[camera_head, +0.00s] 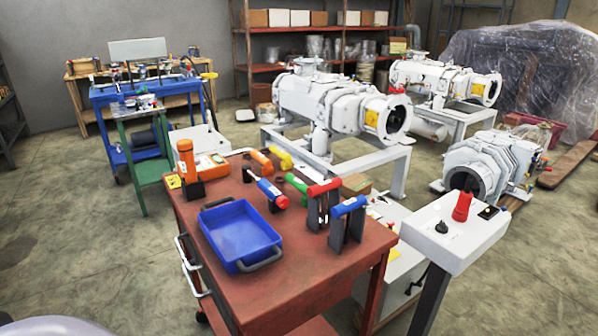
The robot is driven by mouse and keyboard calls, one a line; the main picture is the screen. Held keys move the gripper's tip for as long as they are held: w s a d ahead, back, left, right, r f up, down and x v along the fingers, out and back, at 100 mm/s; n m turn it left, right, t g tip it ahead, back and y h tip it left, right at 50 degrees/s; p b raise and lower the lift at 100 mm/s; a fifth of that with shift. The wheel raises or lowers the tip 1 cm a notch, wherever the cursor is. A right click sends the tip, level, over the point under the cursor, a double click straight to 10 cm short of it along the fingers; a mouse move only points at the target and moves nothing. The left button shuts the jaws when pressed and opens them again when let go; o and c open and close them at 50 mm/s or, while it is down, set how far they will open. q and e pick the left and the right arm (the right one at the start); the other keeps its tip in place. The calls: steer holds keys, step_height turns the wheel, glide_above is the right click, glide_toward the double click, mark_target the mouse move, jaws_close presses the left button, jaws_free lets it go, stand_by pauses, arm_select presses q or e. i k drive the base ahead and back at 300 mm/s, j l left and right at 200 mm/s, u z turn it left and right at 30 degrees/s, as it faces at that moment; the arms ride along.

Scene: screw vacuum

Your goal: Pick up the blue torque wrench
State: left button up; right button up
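A red-brown workbench (310,278) stands in front of me with several coloured tools on it. A blue-handled tool (350,206) rests across dark grey upright supports at the bench's right side. A similar red-handled one (325,188) is just behind it to the left. Another tool with a blue body and a red end (268,190) lies left of these. I cannot tell for certain which blue tool is the torque wrench. Neither of my grippers shows in this view.
A blue tray (240,234) sits at the bench's front left. An orange tool (187,160) stands behind it. Green (297,183) and yellow (280,158) tools lie farther back. A white control pedestal (455,232) stands close to the bench's right. White vacuum pumps (335,100) stand behind.

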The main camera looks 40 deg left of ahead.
mark_target(267, 188)
steer(key=u, duration=1.35)
steer(key=i+l, duration=0.1)
steer(key=l, duration=1.4)
steer(key=i, duration=0.05)
